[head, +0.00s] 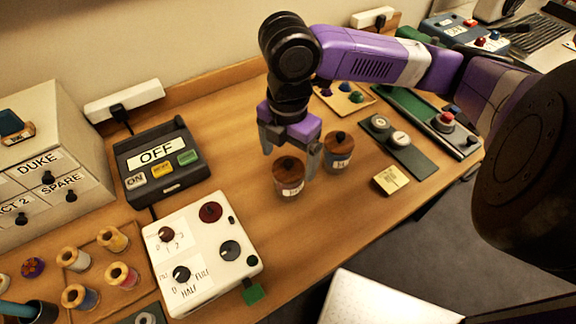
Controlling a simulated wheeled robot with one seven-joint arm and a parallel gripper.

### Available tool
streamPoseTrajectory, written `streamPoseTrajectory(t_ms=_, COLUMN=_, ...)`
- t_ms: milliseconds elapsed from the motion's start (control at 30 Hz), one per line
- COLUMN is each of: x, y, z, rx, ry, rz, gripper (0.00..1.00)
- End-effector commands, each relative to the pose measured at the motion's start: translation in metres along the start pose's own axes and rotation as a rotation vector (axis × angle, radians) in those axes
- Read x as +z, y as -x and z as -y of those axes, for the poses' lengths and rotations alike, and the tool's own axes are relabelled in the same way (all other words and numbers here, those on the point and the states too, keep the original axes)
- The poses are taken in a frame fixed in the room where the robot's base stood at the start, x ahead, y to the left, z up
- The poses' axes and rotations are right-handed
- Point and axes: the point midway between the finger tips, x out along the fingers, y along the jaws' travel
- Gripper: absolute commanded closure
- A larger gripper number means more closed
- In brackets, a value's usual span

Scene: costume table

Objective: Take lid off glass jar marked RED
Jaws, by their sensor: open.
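Two glass jars with brown lids and dark knobs stand upright side by side on the wooden table. The nearer jar (290,187) has a white label too small to read, so I cannot tell whether it says RED. Its lid (283,167) is on. The farther jar (337,163) stands behind it to the right, its label also unreadable and its lid (341,141) on. My gripper (289,164) points down, open and empty, with one finger to each side of the nearer jar's lid in the picture. I cannot tell whether the fingers touch it.
A yellow note block (391,180) and a dark green panel (399,143) with round pieces lie right of the jars. A white dial box (202,252) and a black OFF box (158,160) stand left. The table is clear in front of the jars.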

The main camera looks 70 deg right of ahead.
Motion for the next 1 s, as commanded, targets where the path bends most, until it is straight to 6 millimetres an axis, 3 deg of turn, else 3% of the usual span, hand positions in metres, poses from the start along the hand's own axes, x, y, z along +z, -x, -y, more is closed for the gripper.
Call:
streamPoseTrajectory(t_ms=133, x=0.000, y=-0.015, z=0.000, rx=-0.001, ry=0.001, rz=-0.001, gripper=0.09)
streamPoseTrajectory(t_ms=400, x=0.000, y=-0.018, z=0.000, rx=0.001, ry=0.002, rz=0.000, gripper=0.09)
streamPoseTrajectory(t_ms=733, x=0.000, y=-0.017, z=0.000, rx=0.001, ry=0.002, rz=0.000, gripper=0.74)
streamPoseTrajectory(t_ms=1000, x=0.000, y=-0.016, z=0.000, rx=0.001, ry=0.002, rz=0.000, gripper=0.74)
